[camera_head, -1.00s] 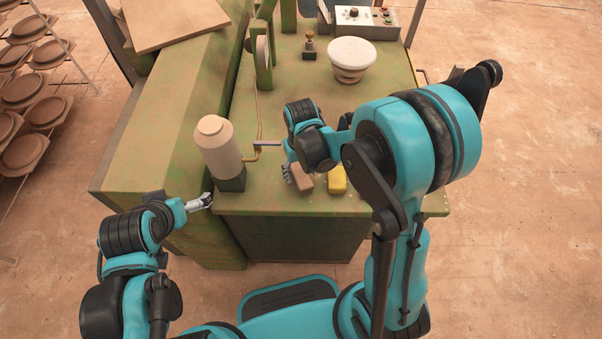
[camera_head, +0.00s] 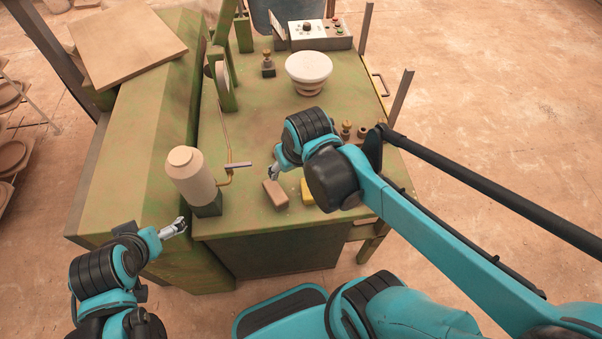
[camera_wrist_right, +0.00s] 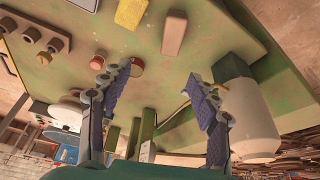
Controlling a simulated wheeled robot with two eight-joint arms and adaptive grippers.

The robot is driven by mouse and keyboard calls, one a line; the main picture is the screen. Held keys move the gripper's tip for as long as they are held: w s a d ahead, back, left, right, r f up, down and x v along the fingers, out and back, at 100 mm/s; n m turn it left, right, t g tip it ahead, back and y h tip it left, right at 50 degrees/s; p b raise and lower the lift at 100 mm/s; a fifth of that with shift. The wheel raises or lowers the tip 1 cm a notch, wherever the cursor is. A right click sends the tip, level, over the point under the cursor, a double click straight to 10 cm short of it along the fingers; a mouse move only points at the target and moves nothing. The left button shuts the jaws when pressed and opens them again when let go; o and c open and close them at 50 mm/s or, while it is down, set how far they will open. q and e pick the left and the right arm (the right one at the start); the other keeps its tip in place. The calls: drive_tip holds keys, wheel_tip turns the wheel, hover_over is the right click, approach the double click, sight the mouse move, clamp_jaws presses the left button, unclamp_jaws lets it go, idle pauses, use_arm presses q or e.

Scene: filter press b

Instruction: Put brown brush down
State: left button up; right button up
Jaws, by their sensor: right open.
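The brown brush (camera_head: 275,194), a small brown block, lies on the green table top near its front edge. It also shows at the top of the right wrist view (camera_wrist_right: 174,33). My right gripper (camera_head: 273,172) is just behind the brush in the head view. In the wrist view its two fingers (camera_wrist_right: 158,88) are spread apart with nothing between them, and the brush lies outside them. My left gripper (camera_head: 176,228) is empty beside the table's front left corner; its finger opening is too small to judge.
A yellow block (camera_head: 307,190) lies right of the brush. A beige canister (camera_head: 191,176) with a bent pipe stands to the left. A white bowl (camera_head: 309,70), a control box (camera_head: 320,35) and small knobs (camera_head: 347,129) are farther back. The table middle is mostly clear.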

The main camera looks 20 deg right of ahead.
drive_tip(key=s+t, duration=0.1)
drive_tip(key=s+d+r+t, duration=0.1)
drive_tip(key=s, duration=0.1)
drive_tip(key=s+t, duration=0.1)
drive_tip(key=shift+s+d+r+m, duration=0.15)
drive_tip(key=shift+d+r+m, duration=0.15)
drive_tip(key=shift+r, duration=0.05)
